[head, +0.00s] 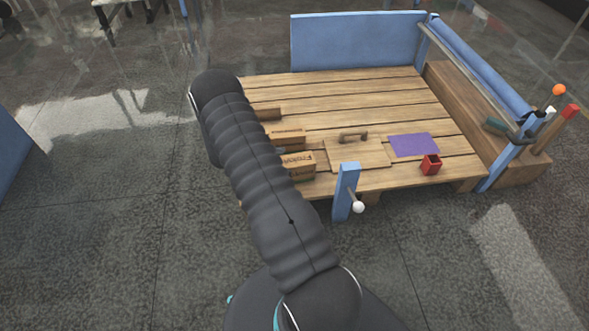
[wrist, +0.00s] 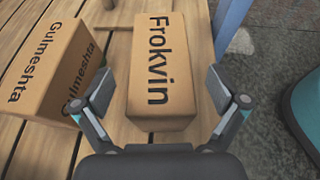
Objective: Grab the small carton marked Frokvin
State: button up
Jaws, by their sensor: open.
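The small carton marked Frokvin (wrist: 160,70) is a light brown box with black lettering, standing on the wooden slatted table in the wrist view. My gripper (wrist: 168,96) is open, with one finger to the left and one to the right of the carton's near part. Nothing is gripped. The right finger is close to the carton's side; I cannot tell whether it touches.
A carton marked Gulmeshta (wrist: 58,70) stands close on the left, near the left finger. The wooden table (head: 375,95) also holds a purple mat (head: 413,145), a red cup (head: 431,164) and a board with a handle (head: 357,153). A blue post (head: 346,192) stands at the near edge.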

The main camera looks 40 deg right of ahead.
aim_at(302, 165)
jog(key=x, duration=0.3)
jog(key=c, duration=1.7)
jog(key=shift+o, duration=0.2)
